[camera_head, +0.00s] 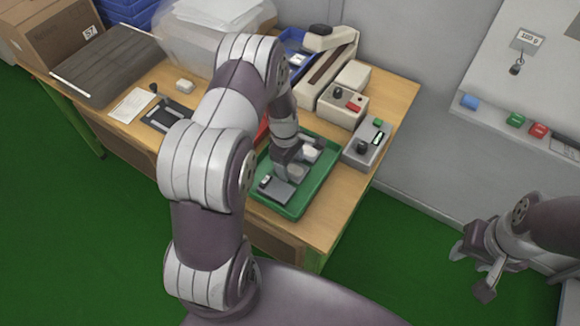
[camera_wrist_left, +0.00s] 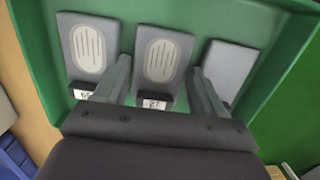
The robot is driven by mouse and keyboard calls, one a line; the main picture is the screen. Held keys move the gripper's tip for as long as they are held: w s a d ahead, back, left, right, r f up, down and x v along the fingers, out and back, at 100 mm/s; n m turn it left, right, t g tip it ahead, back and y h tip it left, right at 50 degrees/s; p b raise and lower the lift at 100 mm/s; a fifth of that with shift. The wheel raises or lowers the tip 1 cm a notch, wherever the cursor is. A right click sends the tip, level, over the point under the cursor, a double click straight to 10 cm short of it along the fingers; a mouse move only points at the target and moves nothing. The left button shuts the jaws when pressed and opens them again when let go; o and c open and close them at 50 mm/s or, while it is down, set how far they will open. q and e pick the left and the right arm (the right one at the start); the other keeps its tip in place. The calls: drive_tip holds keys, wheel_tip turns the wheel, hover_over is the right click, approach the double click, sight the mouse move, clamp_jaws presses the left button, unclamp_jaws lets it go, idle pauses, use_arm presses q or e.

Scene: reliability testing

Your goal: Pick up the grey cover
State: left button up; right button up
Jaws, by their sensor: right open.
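Several grey covers lie in a green tray (camera_head: 322,181) on the table; the tray also fills much of the left wrist view (camera_wrist_left: 45,60). In that view, one grey cover (camera_wrist_left: 160,50) with a slotted oval and small label lies in the middle. A similar cover (camera_wrist_left: 90,45) is left of it, and a plain grey piece (camera_wrist_left: 228,68) is on the right. My left gripper (camera_head: 290,162) is over the tray. Its fingers are apart, one on each side of the middle cover; contact is unclear. My right gripper (camera_head: 470,268) is open and empty, off the table.
A grey device (camera_head: 366,146) and a beige control box (camera_head: 342,105) stand beside the tray. A blue bin (camera_head: 293,50), a clear plastic container (camera_head: 205,40) and a cardboard box (camera_head: 55,30) are further back. My left arm hides part of the table.

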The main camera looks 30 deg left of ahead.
use_arm(q)
drive_tip(key=c, duration=0.5)
drive_tip(key=shift+c, duration=0.4)
